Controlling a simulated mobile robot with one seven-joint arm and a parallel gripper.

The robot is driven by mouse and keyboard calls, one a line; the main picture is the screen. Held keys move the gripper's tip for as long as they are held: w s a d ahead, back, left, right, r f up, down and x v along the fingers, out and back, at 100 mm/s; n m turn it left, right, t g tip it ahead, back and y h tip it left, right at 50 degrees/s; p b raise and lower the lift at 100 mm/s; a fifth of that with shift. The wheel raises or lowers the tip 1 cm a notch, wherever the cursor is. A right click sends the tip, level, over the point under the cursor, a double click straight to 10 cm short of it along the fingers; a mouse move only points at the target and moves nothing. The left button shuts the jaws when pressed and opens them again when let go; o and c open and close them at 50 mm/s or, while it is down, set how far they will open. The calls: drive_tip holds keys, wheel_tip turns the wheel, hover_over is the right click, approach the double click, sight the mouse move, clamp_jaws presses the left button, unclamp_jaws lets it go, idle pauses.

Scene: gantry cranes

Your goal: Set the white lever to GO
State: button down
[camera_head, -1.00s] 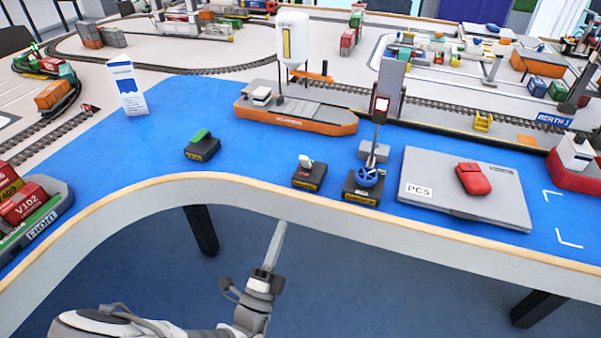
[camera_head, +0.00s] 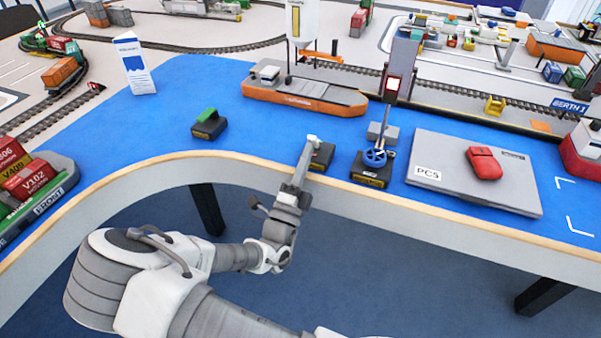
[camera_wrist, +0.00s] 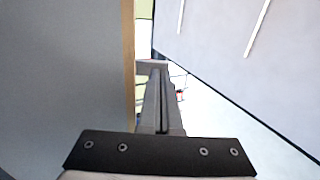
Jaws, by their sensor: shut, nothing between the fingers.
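The white lever (camera_head: 313,139) stands on a small dark box (camera_head: 323,156) near the front edge of the blue table; only its top shows clearly. My gripper (camera_head: 305,150) is shut and empty. Its fingertips overlap the lever's left side in the head view and hide its lower part; I cannot tell whether they touch. In the wrist view my shut gripper (camera_wrist: 155,68) points away from the camera, and I cannot make out the lever there. The GO mark is too small to read.
To the left is a box with a green lever (camera_head: 207,121). To the right are a box with a blue wheel (camera_head: 375,157) and a grey panel (camera_head: 440,176) bearing a red object (camera_head: 484,163). An orange ship (camera_head: 300,100) lies behind. The table's wooden edge (camera_head: 240,160) is close.

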sight(311, 138)
drive_tip(key=shift+w+d+r, duration=0.1)
drive_tip(key=shift+w+r, duration=0.05)
drive_tip(key=shift+w, duration=0.1)
drive_tip(key=shift+r+g+p, duration=0.25)
drive_tip(key=shift+g+p, duration=0.15)
drive_tip(key=shift+p, duration=0.2)
drive_tip(key=r+g+p, duration=0.1)
drive_tip(key=w+r+g+y+p, duration=0.1)
drive_tip(key=p, duration=0.1)
drive_tip(key=shift+d+g+p, duration=0.2)
drive_tip(key=shift+g+p, duration=0.1)
drive_tip(key=g+p, duration=0.1)
drive_tip(key=w+g+y+p, duration=0.1)
drive_tip(key=r+g+p, duration=0.1)
drive_tip(key=g, duration=0.1)
drive_tip(key=shift+w+d+y+p, duration=0.3)
drive_tip(key=shift+f+g, duration=0.3)
drive_tip(key=shift+a, duration=0.1)
drive_tip(key=shift+s+r, duration=0.1)
